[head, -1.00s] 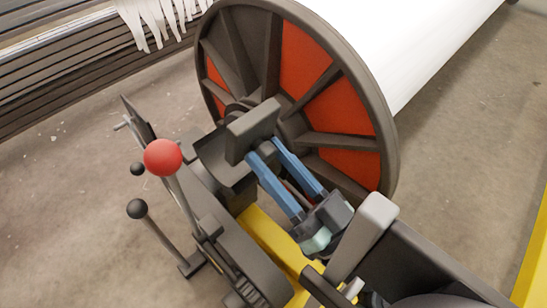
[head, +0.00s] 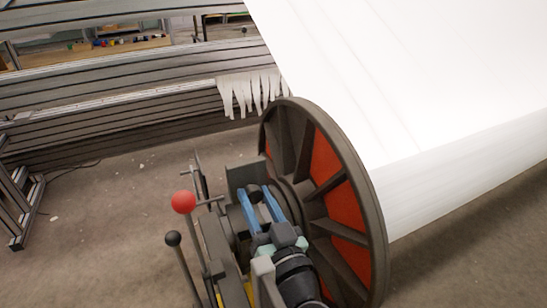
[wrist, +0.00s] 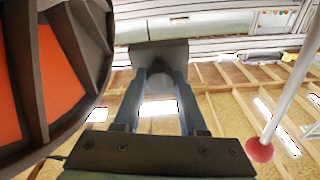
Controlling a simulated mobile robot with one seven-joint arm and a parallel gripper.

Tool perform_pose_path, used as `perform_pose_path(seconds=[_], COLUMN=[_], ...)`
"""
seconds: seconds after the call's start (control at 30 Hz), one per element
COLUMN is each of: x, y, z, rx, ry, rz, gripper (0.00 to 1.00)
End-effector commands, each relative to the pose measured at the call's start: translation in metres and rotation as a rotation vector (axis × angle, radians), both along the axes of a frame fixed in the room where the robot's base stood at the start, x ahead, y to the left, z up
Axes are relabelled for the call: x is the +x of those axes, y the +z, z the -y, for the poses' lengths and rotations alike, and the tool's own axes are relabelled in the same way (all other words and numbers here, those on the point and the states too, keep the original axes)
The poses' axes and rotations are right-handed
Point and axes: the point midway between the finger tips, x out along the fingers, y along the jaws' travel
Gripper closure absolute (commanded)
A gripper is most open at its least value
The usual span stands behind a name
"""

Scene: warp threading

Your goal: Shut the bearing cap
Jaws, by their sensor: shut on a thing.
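The bearing cap (head: 248,173) is a dark grey block at the beam's left end, beside the flanged wheel. Its flat plate stands up over the bearing, so the cap looks raised. In the wrist view the cap (wrist: 158,52) spans the far ends of my fingers. My gripper (head: 257,190) has two blue fingers, one on each side of a rounded dark part below the plate. It is shut on that part, which looks like the cap's handle. In the wrist view my gripper (wrist: 160,72) partly hides it. The bearing seat is mostly hidden behind my fingers.
The large flange (head: 370,215) with orange panels stands close on the right of my gripper, with the white warp roll (head: 440,180) behind it. A red-knobbed lever (head: 184,201) and a black-knobbed lever (head: 173,239) rise on the left.

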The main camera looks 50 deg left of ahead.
Motion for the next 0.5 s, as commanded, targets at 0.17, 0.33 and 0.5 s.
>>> perform_pose_path(seconds=[0.17, 0.33, 0.5], x=[0.0015, 0.0013, 0.0009], y=[0.0039, 0.0045, 0.0035], z=[0.0005, 0.0008, 0.0007], rx=[0.007, 0.008, 0.006], ry=[-0.005, -0.004, -0.003], rz=[0.004, 0.005, 0.004], gripper=[1.00, 0.45, 0.30])
